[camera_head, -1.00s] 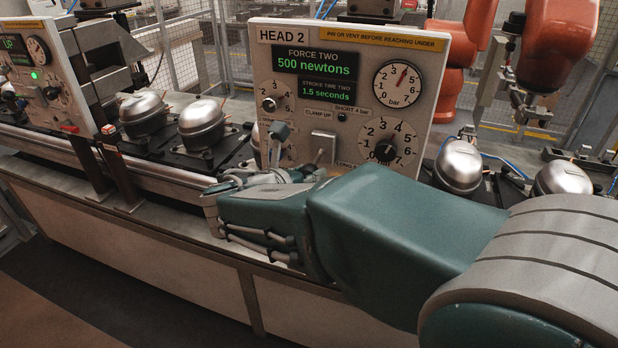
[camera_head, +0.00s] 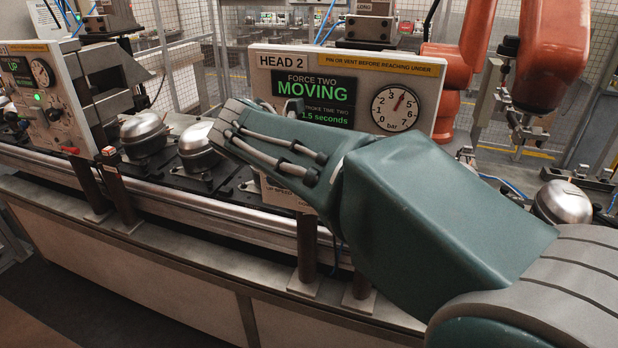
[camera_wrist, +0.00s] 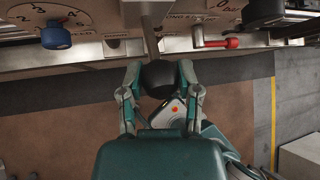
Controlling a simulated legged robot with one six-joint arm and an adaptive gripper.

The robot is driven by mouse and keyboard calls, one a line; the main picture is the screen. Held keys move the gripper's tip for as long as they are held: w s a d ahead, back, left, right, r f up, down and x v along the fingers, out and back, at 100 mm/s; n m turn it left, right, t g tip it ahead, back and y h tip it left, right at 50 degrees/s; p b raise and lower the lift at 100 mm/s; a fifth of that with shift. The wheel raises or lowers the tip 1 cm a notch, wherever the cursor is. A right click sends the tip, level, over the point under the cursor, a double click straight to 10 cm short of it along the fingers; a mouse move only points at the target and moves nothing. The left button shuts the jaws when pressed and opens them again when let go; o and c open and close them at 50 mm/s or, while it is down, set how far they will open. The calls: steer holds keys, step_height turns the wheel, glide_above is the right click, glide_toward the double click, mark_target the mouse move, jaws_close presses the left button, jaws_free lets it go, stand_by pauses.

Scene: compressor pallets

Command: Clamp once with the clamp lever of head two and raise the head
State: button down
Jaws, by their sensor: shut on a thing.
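The head two panel (camera_head: 350,62) stands upright on the line. Its screen (camera_head: 315,95) reads "FORCE TWO MOVING" in green, with "1.5 seconds" below. In the wrist view, the clamp lever shows as a metal rod with a black ball knob (camera_wrist: 158,79). My gripper (camera_wrist: 160,72) has one finger on each side of this knob and is shut on it. In the head view my teal wrist covers the lower panel, so the lever and its plate are hidden there.
In the wrist view, a blue knob (camera_wrist: 55,36) is left of the lever and a red-tipped handle (camera_wrist: 215,43) is right. The neighbouring panel (camera_head: 45,100) stands at left. Silver compressors (camera_head: 145,135) sit on the line. An orange robot arm (camera_head: 550,60) is behind at right.

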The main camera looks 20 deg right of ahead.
stand_by(0.3)
steer(key=shift+c, duration=1.5)
jaws_free()
steer(key=shift+w+f, duration=0.1)
steer(key=shift+w, duration=0.05)
steer(key=shift+a, duration=0.1)
steer(key=v, duration=1.2)
